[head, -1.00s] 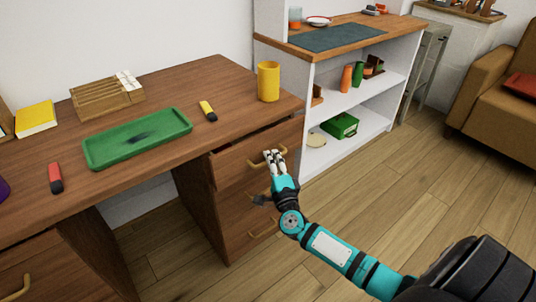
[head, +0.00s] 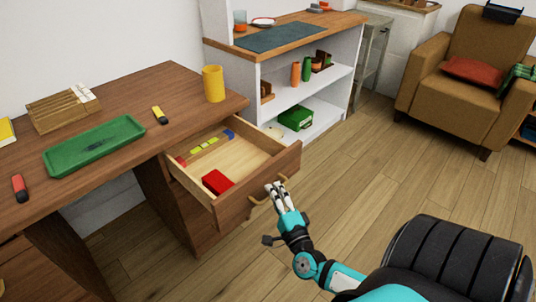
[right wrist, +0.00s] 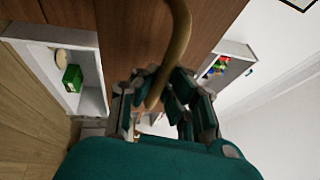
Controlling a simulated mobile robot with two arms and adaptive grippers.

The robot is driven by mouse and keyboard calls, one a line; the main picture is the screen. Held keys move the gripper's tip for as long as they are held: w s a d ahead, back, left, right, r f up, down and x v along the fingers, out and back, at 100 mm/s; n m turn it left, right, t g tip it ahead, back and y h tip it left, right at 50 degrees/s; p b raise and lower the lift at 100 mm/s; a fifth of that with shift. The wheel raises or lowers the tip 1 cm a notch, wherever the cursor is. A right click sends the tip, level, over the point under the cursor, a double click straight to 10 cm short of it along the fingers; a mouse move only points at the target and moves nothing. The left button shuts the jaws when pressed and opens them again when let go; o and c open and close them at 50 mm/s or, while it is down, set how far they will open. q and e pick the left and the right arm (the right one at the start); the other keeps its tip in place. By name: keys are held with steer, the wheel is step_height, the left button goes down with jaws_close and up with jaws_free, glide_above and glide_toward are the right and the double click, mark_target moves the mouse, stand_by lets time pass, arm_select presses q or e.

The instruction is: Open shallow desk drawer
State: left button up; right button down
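The shallow top desk drawer (head: 245,160) is pulled well out of the wooden desk (head: 140,85) in the head view. Its inside shows a red box (head: 217,182) and a row of coloured blocks (head: 205,148). My right gripper (head: 277,188) is at the drawer front, with its fingers on the curved brass handle (head: 255,201). In the right wrist view, the handle (right wrist: 177,45) passes between the fingers (right wrist: 158,100), which are closed around it. My left gripper is in neither view.
A green tray (head: 95,146), a yellow cup (head: 213,84) and a yellow-black marker (head: 160,115) lie or stand on the desktop. A white shelf (head: 300,90) stands behind the drawer. Open wooden floor (head: 380,170) lies to the right, before a brown armchair (head: 455,90).

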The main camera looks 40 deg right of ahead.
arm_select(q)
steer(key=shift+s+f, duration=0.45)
arm_select(e)
steer(key=shift+s+f, duration=0.2)
steer(key=shift+s, duration=0.7)
steer(key=c, duration=1.4)
jaws_free()
steer(key=shift+w+r, duration=0.1)
steer(key=v, duration=1.2)
steer(key=shift+a, duration=0.1)
